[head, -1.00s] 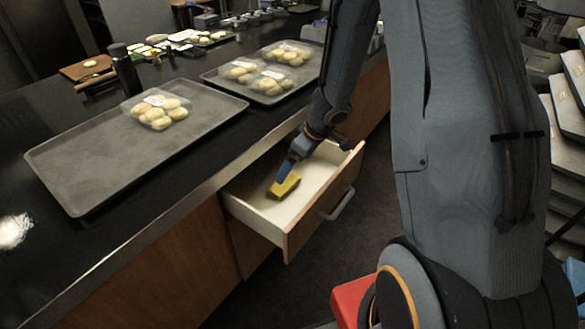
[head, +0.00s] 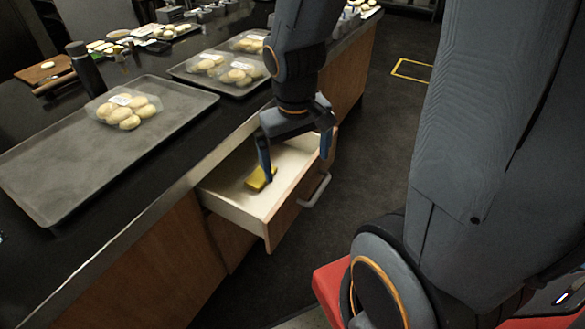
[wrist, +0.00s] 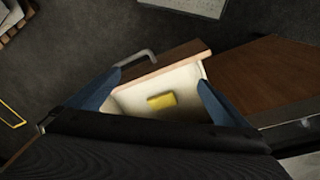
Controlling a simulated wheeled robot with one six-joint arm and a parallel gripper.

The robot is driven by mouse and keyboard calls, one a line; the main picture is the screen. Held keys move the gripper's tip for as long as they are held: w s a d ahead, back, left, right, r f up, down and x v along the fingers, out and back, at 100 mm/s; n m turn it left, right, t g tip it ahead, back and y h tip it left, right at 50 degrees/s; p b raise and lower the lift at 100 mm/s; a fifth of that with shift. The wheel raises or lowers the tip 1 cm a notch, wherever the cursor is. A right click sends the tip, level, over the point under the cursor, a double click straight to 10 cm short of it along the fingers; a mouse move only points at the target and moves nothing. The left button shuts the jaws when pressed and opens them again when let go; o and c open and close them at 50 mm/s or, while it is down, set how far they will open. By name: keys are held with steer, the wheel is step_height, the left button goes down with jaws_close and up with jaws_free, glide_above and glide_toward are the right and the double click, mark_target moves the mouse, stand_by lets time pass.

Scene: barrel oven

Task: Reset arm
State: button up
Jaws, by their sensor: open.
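My gripper (head: 296,164) is open and empty above the open drawer (head: 284,190). Its two blue fingers are spread wide, one over the drawer's inside and one near its front panel. A yellow block (head: 256,178) lies on the pale drawer floor, partly behind one finger in the head view. In the wrist view the yellow block (wrist: 161,100) lies in the drawer, between and beyond the two fingers, apart from both. The wrist view shows the gripper (wrist: 155,98) from behind its dark body.
The drawer sticks out from the wooden counter below the black top. A grey tray (head: 50,180) with a pack of buns (head: 127,110) and a second tray (head: 205,80) with more packs stand on it. A black bottle (head: 85,66) stands behind. Floor right of the drawer is clear.

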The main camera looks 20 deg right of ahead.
steer(key=shift+g+y, duration=0.4)
steer(key=s+a, duration=0.2)
steer(key=s, duration=0.1)
steer(key=shift+s+a+r, duration=0.1)
steer(key=shift+a+r, duration=0.15)
steer(key=shift+r, duration=0.1)
steer(key=shift+m, duration=0.3)
stand_by(0.4)
steer(key=m+t+y+b, duration=0.3)
steer(key=m+b, duration=0.5)
steer(key=m, duration=2.1)
glide_toward(262, 174)
steer(key=b+x, duration=0.2)
steer(key=x, duration=0.6)
steer(key=shift+s+f, duration=0.1)
steer(key=shift+f, duration=0.1)
